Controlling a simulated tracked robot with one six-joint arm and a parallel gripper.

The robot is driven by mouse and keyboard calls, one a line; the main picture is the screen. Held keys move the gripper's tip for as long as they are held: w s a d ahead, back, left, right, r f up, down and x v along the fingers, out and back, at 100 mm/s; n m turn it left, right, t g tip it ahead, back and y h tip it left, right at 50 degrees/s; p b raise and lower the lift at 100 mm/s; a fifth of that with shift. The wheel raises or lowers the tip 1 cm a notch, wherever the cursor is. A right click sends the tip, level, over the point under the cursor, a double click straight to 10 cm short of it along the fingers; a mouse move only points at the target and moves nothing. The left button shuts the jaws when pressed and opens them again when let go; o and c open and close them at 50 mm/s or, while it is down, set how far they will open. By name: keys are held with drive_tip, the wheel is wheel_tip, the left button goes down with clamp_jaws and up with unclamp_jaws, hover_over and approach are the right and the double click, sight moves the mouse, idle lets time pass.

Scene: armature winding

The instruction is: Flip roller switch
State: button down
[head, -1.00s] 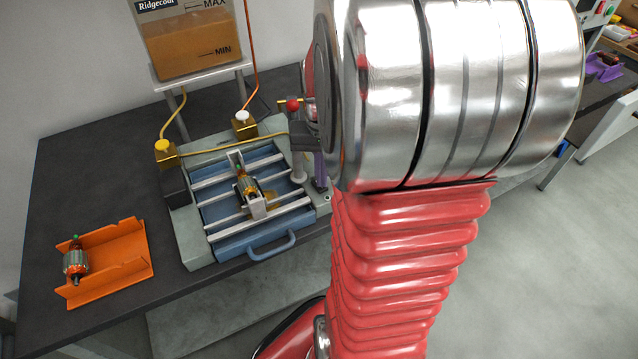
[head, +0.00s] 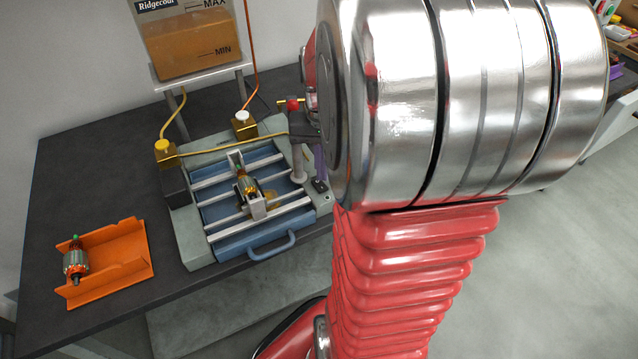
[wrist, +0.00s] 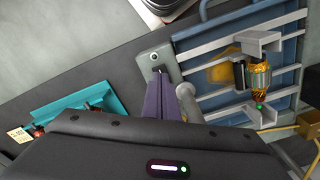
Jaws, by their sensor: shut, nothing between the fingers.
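The roller switch (head: 319,185) is a small black switch on the front right corner of the grey-green machine (head: 190,245). In the wrist view the switch (wrist: 158,69) shows on a grey panel, just at the tips of my gripper. Its rocker position is too small to tell. An armature (head: 247,182) lies across the machine's rails over the blue tray (head: 228,247).
Brass valves (head: 165,153) and a resin tank (head: 190,45) stand behind. An orange holder (head: 135,275) with an armature (head: 76,262) sits left. A teal holder (wrist: 65,112) is left in the wrist view.

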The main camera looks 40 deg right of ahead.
drive_tip(key=shift+r, duration=2.15)
drive_tip(key=s+a+r+n+t, duration=0.2)
drive_tip(key=a+r+n, duration=0.1)
drive_tip(key=a, duration=0.8)
drive_tip(key=s+a+r+n+t, duration=0.2)
drive_tip(key=a+n, duration=0.4)
drive_tip(key=a, duration=0.6)
drive_tip(key=shift+a+r+t, duration=0.2)
drive_tip(key=shift+r+t, duration=0.45)
drive_tip(key=shift+t, duration=0.15)
drive_tip(key=m+g, duration=0.3)
hover_over(322, 187)
drive_tip(key=s, duration=0.3)
drive_tip(key=shift+a+h, duration=0.4)
